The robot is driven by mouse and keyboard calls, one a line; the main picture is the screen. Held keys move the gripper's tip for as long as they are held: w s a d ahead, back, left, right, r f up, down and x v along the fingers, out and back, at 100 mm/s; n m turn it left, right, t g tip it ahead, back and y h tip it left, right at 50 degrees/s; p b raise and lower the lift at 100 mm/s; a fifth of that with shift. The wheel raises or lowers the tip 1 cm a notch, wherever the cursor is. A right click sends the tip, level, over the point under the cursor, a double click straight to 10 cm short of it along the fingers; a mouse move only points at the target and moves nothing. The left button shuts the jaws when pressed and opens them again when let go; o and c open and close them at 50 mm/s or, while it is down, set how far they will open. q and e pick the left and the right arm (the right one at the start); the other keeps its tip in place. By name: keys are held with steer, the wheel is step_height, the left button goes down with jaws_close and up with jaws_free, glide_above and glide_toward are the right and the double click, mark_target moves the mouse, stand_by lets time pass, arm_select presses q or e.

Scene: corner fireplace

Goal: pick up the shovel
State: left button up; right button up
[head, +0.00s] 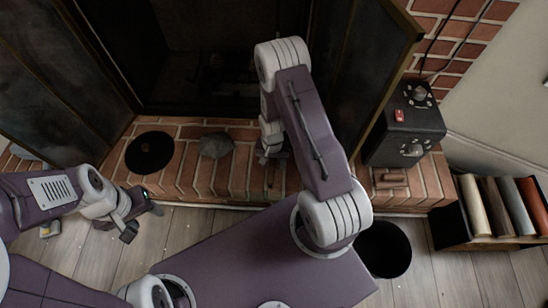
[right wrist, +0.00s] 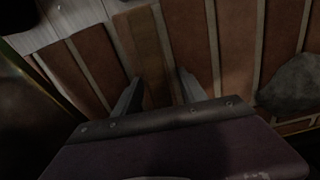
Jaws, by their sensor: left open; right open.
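I cannot make out the shovel for certain in either view; my right arm covers part of the brick hearth (head: 205,178). My right gripper (head: 271,158) is low over the middle of the hearth, just right of a grey stone. In the right wrist view its two fingers (right wrist: 160,95) are apart, with a brownish strip (right wrist: 148,55) between them. I cannot tell whether that strip is brick or a separate thing. My left gripper (head: 143,219) is open and empty above the wooden floor at the left, in front of the hearth.
The grey stone (head: 216,145) and a black round thing (head: 150,153) are on the hearth. A black box with a red switch (head: 405,130) stands at the right. A black round container (head: 383,249) and a rack of rolls (head: 495,238) are on the floor at right.

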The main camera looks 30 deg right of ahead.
steer(key=shift+r, duration=0.15)
jaws_close()
steer(key=shift+r, duration=0.1)
step_height(320, 180, up, 9)
steer(key=p, duration=0.6)
steer(key=shift+r, duration=0.45)
